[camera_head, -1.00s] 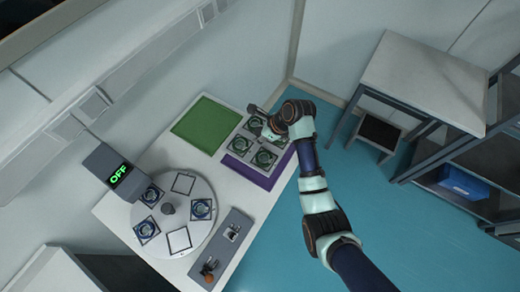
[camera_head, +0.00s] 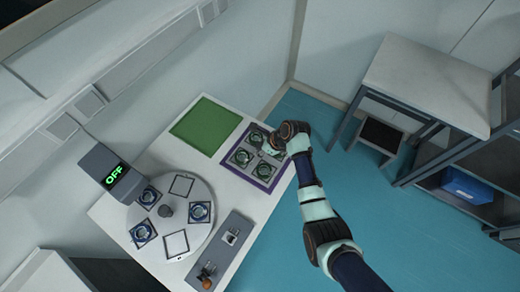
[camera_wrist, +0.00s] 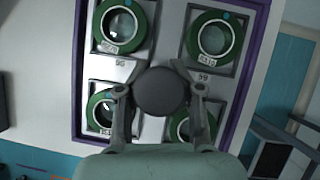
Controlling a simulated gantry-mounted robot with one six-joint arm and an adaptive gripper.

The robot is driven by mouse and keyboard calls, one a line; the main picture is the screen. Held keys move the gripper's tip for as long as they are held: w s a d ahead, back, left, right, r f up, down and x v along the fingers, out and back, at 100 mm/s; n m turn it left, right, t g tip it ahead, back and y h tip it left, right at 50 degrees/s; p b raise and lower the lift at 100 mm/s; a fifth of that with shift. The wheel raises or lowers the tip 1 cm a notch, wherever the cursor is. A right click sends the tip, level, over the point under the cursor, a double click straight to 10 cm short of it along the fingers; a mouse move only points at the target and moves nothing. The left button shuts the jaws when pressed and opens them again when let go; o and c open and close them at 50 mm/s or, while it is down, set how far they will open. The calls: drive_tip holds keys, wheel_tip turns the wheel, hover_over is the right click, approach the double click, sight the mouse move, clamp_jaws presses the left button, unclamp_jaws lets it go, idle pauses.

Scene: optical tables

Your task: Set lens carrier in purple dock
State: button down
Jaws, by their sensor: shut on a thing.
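The lens carrier (camera_head: 243,170) is a pale grey tray with several green-ringed lenses in square frames. It also shows in the wrist view (camera_wrist: 167,60). It lies over the purple dock (camera_head: 262,187), whose purple border shows around it in both views, also in the wrist view (camera_wrist: 254,75). I cannot tell whether the carrier rests fully on the dock. My gripper (camera_wrist: 160,92) is shut on the dark round knob (camera_wrist: 160,90) at the carrier's middle. In the head view my gripper (camera_head: 272,149) is over the carrier's upper right, partly hiding it.
A green mat (camera_head: 205,126) lies bare on the white table (camera_head: 123,188) beside the dock. A round turntable (camera_head: 184,219) with several frames, an "OFF" display (camera_head: 115,175) and a grey panel (camera_head: 231,237) stand at lower left. A separate table (camera_head: 427,82) stands at right.

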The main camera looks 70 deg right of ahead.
drive_tip(key=c, duration=1.3)
unclamp_jaws()
drive_tip(key=shift+f, duration=0.15)
drive_tip(key=o, duration=0.6)
drive_tip(key=shift+c, duration=0.2)
drive_tip(key=p+v, duration=0.3)
drive_tip(key=v, duration=0.9)
drive_tip(key=shift+r, duration=0.2)
